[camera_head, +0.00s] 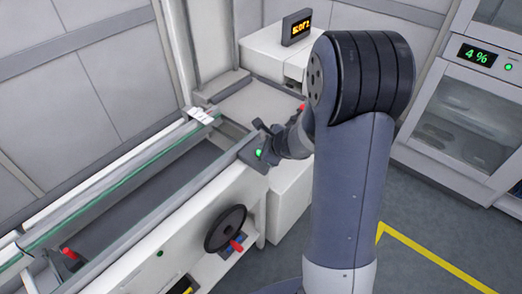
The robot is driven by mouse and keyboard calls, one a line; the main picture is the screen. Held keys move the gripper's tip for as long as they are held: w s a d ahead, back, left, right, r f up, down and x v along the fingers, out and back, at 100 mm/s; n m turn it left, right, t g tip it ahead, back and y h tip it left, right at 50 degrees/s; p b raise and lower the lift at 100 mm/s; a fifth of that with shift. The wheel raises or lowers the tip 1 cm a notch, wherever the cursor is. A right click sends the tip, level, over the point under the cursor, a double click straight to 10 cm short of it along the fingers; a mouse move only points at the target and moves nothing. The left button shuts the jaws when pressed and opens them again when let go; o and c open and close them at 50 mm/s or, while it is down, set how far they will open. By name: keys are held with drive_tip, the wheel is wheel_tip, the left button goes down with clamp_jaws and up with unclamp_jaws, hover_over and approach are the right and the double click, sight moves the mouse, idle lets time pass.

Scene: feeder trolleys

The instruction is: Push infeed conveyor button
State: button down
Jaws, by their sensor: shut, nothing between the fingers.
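The infeed conveyor (158,172) runs along the left, a long white-framed trough with a dark bed and a green-edged rail. At its far right end a small grey button box (250,155) sits on the frame. A green lit button (259,153) shows on it. My gripper (261,128) is shut and empty right at the button box, just above and beside the green button. I cannot tell whether the fingertips touch the button. My arm hides the area to the right of the box.
A black handwheel (225,229) with a red handle is on the conveyor's front. A white machine with an orange display (297,27) stands behind. A cabinet (469,107) reading 4% is at right. Yellow-lined floor (430,255) is clear.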

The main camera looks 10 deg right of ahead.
wheel_tip(320, 180, up, 6)
drive_tip(key=p, duration=0.5)
drive_tip(key=shift+f, duration=0.15)
idle(0.3)
